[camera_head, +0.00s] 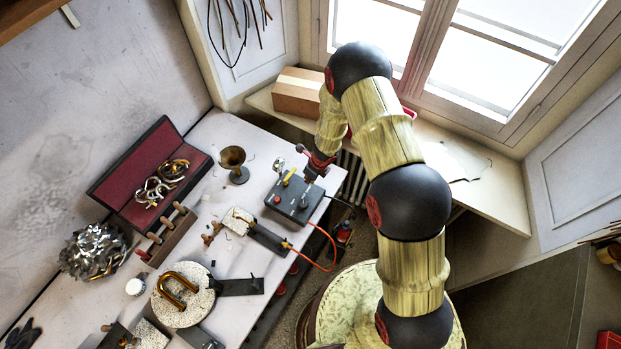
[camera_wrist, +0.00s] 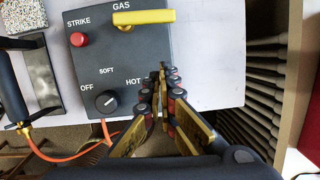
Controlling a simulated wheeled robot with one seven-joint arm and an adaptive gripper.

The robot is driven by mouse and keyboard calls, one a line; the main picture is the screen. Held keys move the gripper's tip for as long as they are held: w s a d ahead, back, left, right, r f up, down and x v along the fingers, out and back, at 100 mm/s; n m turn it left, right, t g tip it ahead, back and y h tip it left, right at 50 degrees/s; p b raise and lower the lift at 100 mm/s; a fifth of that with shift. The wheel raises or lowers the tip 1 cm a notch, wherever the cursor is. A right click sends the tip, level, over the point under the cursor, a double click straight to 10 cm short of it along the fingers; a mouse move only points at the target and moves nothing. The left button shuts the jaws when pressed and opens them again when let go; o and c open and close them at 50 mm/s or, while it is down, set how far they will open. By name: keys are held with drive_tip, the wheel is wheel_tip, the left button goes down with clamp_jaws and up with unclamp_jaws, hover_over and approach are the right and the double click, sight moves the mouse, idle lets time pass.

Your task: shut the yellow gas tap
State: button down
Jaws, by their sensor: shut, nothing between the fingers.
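The yellow gas tap (camera_wrist: 146,17) is a bar handle on top of a dark grey control box (camera_wrist: 85,70). In the wrist view it lies crosswise under the word GAS, its pivot at the left end. In the head view the tap (camera_head: 289,176) shows small on the box (camera_head: 285,207). My gripper (camera_wrist: 162,78) is shut and empty. Its fingertips appear below and right of the tap in the wrist view, over the box's right part, apart from the handle. In the head view my gripper (camera_head: 309,176) is beside the box's right edge, partly hidden by my wrist.
The box also carries a red STRIKE button (camera_wrist: 78,39) and a black knob (camera_wrist: 106,101) marked OFF, SOFT and HOT. An orange hose (camera_head: 328,241) runs from a torch to the box. A brass cup (camera_head: 233,160) and an open red-lined case (camera_head: 127,166) stand left.

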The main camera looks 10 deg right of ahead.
drive_tip(key=p+v, duration=0.1)
drive_tip(key=v, duration=0.8)
drive_tip(key=shift+w+r+p, duration=0.25)
drive_tip(key=shift+r+p, duration=0.05)
drive_tip(key=shift+p, duration=0.05)
drive_tip(key=shift+a, duration=0.2)
